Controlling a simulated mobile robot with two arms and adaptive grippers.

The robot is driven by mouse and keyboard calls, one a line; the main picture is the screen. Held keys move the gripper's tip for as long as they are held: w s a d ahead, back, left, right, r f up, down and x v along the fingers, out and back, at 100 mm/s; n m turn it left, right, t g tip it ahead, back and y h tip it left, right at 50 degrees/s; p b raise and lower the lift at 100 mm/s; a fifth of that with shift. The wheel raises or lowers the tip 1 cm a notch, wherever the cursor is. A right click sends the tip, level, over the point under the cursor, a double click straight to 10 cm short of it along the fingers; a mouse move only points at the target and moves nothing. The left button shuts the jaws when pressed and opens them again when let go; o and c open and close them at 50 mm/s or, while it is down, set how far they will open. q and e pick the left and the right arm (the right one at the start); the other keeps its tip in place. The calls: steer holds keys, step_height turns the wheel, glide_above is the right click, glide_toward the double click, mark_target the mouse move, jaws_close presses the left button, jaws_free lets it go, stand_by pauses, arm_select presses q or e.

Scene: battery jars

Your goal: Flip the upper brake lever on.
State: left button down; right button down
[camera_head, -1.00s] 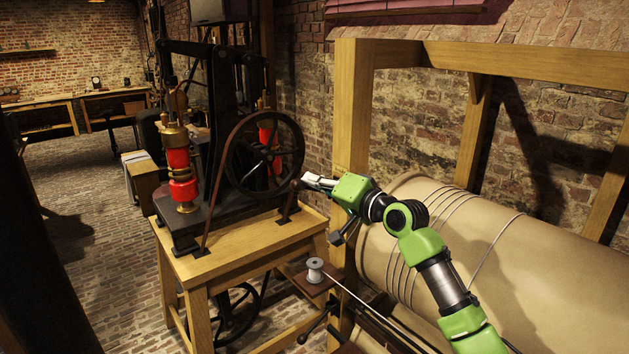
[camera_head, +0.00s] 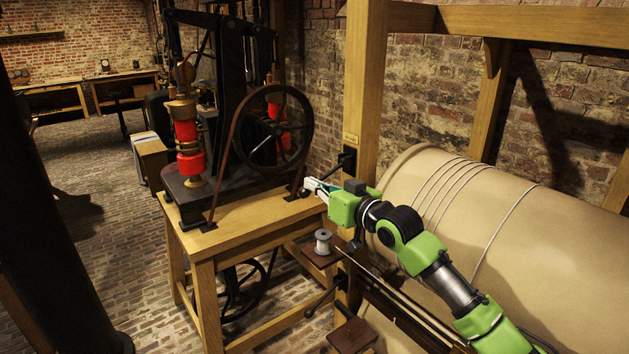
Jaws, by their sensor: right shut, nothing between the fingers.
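The upper brake lever (camera_head: 328,167) is a dark rod on a black mount on the wooden post (camera_head: 365,90). It slopes down to the left from the mount, and its far end is near my fingertips. My right gripper (camera_head: 312,186) is at the end of the green and black arm, with its light fingers shut and empty. Its tips are just below the lever's lower end; I cannot tell whether they touch. A second, lower lever (camera_head: 320,300) sticks out to the left further down. My left gripper is not in view.
A machine with a black flywheel (camera_head: 273,130) and red cylinders stands on a wooden table (camera_head: 228,235) to the left. A white spool (camera_head: 322,241) sits on a small bracket below my gripper. A large beige drum (camera_head: 540,235) with cord fills the right side.

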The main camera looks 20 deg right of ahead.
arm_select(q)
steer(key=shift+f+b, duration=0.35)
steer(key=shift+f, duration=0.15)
arm_select(e)
steer(key=shift+d+f+n, duration=0.2)
steer(key=shift+f+n, duration=0.7)
steer(key=shift+f, duration=0.25)
